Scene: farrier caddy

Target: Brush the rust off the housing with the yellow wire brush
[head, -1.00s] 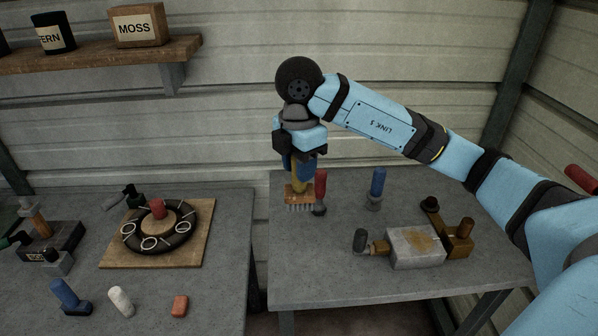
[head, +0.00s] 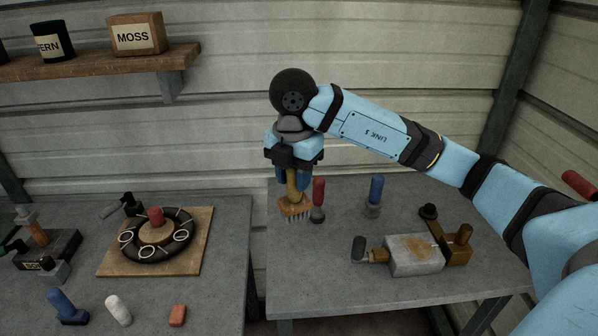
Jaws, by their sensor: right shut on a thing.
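The yellow wire brush has a yellow handle (head: 292,186) and a wooden head with grey bristles (head: 295,209). My right gripper (head: 292,178) is shut on its handle, bristles pointing down, over the back left part of the right table. The bristles are at or just above the tabletop; I cannot tell if they touch. The housing (head: 413,255) is a grey block with a brown rust patch (head: 418,247) on top, lying to the right of the brush and nearer the front. The left gripper is not in view.
A red-handled tool (head: 318,199) stands close beside the brush. A blue-handled tool (head: 375,196) stands behind the housing. A brown bracket (head: 458,249) adjoins the housing's right. The left table holds a wooden board (head: 190,262) with a black ring. The right table's front left is clear.

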